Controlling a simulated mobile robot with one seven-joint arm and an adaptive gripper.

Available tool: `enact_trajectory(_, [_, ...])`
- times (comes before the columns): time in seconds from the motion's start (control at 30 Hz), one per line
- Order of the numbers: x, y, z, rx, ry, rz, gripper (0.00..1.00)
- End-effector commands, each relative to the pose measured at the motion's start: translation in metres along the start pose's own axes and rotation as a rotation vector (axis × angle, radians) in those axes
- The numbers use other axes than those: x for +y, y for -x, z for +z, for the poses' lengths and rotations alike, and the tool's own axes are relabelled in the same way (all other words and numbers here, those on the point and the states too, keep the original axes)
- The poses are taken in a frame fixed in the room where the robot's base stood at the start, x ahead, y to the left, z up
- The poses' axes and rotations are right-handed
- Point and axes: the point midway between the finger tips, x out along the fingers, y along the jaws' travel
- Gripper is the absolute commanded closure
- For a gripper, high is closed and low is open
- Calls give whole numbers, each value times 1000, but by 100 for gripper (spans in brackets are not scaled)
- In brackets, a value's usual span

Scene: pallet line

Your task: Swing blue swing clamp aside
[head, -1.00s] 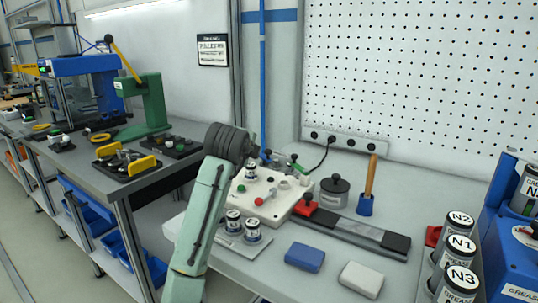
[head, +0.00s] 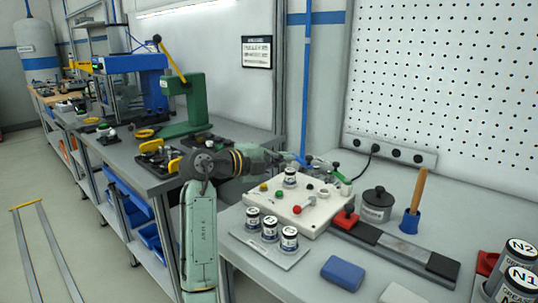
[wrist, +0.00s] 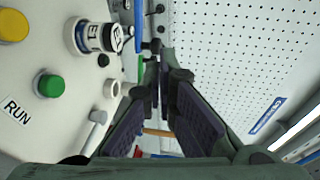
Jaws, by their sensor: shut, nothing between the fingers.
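A white fixture box (head: 318,214) with coloured buttons and a small canister (head: 290,177) on it stands on the bench. Small clamp-like parts sit at its back edge: a blue one (head: 308,160), which I take for the blue swing clamp, and a green-tipped one (head: 335,170). The blue part is small and partly hidden by my gripper, so its exact pose is unclear. My gripper (head: 292,157) is at the back left of the box, close to the blue part. In the wrist view my gripper (wrist: 158,62) has its fingertips together and holds nothing. I cannot tell whether it touches the clamp.
Several canisters stand on a plate (head: 262,248) in front of the box. A red part (head: 346,217), dark pot (head: 377,204), wooden-handled tool (head: 416,200) and blue block (head: 343,274) are to the right. A green press (head: 186,105) stands at the left.

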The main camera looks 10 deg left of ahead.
Motion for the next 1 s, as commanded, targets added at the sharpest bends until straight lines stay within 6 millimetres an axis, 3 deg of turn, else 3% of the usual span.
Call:
enact_trajectory(0.1, [-3, -24, -1, 3, 0, 2, 100])
enact_trajectory(0.33, [-1, -53, 0, 1, 1, 2, 100])
enact_trajectory(1.0, [-1, -68, -1, -7, 1, 1, 100])
